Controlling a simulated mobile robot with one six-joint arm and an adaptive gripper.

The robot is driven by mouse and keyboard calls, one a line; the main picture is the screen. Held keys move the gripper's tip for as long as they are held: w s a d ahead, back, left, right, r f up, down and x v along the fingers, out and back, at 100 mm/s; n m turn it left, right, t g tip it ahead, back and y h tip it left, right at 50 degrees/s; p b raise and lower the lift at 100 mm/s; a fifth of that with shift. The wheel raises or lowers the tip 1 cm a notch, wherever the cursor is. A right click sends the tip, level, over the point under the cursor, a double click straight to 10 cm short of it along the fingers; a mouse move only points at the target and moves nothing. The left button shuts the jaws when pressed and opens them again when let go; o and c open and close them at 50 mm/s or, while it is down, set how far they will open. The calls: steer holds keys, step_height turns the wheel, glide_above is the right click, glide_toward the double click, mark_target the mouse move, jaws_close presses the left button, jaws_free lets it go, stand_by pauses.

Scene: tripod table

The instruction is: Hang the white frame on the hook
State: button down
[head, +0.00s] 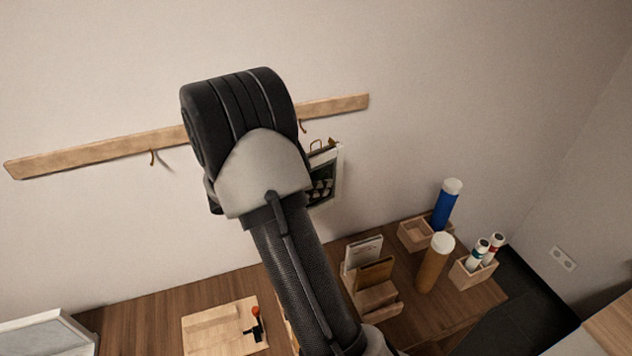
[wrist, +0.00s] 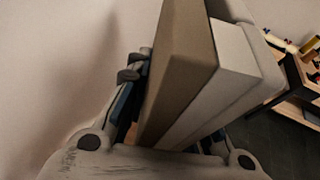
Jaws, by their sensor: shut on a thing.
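The white frame (head: 339,172) shows in the head view just right of my arm, close to the wall. A dark picture with pale shapes is inside it, and a small loop stands at its top edge. My arm hides its left part. In the wrist view the frame (wrist: 220,78) is seen edge-on, with a tan side and a white side, between the fingers of my gripper (wrist: 195,75), which is shut on it. The head view hides the gripper. A hook (head: 303,126) on the wooden rail (head: 345,104) shows just above and left of the loop, apart from it as seen.
Another hook (head: 152,158) is farther left on the rail. The table below holds a board (head: 212,325), a wooden holder (head: 375,297), a brown cylinder (head: 434,265), a blue bottle (head: 445,207) and a box (head: 470,274) with small bottles. The wall right of the frame is clear.

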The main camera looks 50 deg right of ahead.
steer(key=w+d+f, duration=0.1)
steer(key=w+d, duration=0.3)
steer(key=w, duration=0.4)
steer(key=shift+d+f, duration=0.15)
steer(key=shift+f, duration=0.15)
stand_by(0.6)
stand_by(0.6)
steer(key=c, duration=1.3)
jaws_free()
steer(key=v, duration=1.2)
